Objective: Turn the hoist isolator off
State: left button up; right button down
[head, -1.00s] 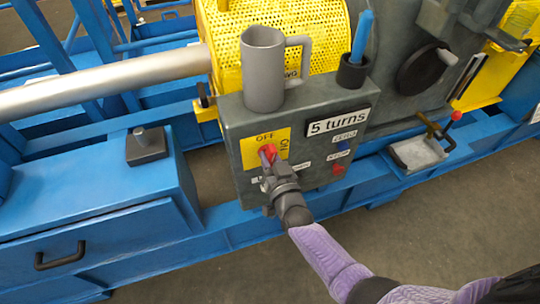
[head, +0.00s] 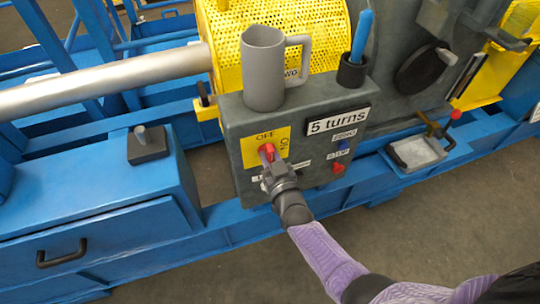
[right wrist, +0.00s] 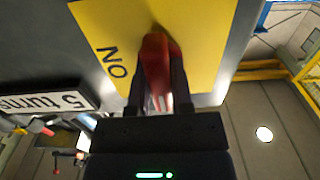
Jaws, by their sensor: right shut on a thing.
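The hoist isolator is a red handle (head: 267,151) on a yellow plate (head: 247,149) on the front of a grey control box. The plate has OFF at its top and ON at its right side, partly covered now. My right gripper (head: 271,162) is shut on the red handle. In the right wrist view the red handle (right wrist: 155,62) sits between the two dark fingers, over the yellow plate (right wrist: 205,25). The fingers hide part of the handle, so I cannot tell its exact angle. My left gripper is not in view.
The grey box (head: 233,125) carries a grey mug (head: 263,75), a black holder (head: 352,72) with a blue rod, a "5 turns" label (head: 338,125), and blue (head: 343,145) and red (head: 339,167) buttons. A metal tray (head: 416,151) is at the right. Floor in front is clear.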

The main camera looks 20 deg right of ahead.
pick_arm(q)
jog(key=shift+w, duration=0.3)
pick_arm(e)
jog(key=c, duration=0.5)
grip_release()
jog(key=shift+s, duration=0.1)
jog(key=shift+s+p, duration=0.35)
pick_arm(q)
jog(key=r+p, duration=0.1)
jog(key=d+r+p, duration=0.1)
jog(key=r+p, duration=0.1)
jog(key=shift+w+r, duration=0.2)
pick_arm(e)
jog(key=s, duration=0.9)
jog(key=shift+d, duration=0.2)
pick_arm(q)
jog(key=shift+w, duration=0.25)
pick_arm(e)
jog(key=shift+s+f, duration=0.1)
